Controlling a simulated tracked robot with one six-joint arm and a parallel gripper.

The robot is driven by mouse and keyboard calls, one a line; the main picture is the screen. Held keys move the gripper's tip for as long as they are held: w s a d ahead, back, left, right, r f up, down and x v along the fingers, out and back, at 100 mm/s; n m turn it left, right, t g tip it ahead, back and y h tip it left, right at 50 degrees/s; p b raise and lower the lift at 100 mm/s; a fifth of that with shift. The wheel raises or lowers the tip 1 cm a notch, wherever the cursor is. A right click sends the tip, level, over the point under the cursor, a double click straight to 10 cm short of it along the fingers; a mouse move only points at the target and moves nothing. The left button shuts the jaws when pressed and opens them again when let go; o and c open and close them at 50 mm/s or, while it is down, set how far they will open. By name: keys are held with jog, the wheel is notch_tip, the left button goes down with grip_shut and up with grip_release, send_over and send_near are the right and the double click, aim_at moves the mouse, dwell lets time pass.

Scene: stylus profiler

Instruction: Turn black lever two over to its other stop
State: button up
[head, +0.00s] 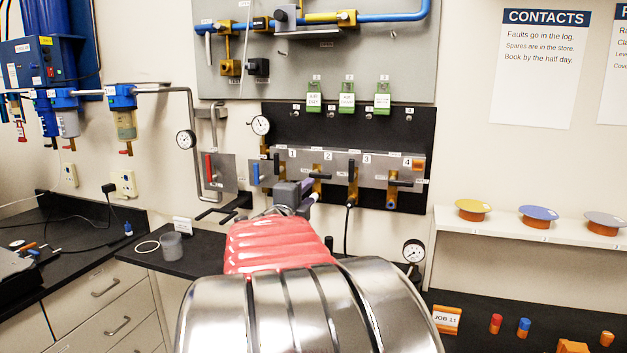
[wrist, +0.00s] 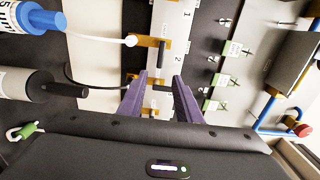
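The valve panel (head: 340,158) on the wall carries levers numbered 1 to 4. Black lever two (head: 321,176) lies sideways under its number, pointing right, on a brass valve body; it also shows in the wrist view (wrist: 162,52). My gripper (head: 311,192) is in front of the panel, just below and left of lever two in the head view. In the wrist view its purple fingers (wrist: 160,84) are apart with lever two beyond and above their tips. Another black lever, seemingly lever three (wrist: 160,88), shows between the fingertips; I see no contact.
A red-handled valve (head: 209,166) is at the left. Green tags (head: 347,97) hang above the panel. A black cable (head: 347,228) hangs below lever three. A shelf (head: 470,229) with spools is at right.

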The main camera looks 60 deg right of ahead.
aim_at(324, 177)
jog(key=shift+w+d, duration=0.35)
jog(key=shift+d, duration=1.9)
jog(key=shift+w+d, duration=0.4)
jog(key=shift+d, duration=1.8)
jog(key=shift+w+d, duration=0.35)
jog(key=shift+d, duration=1.9)
grip_shut()
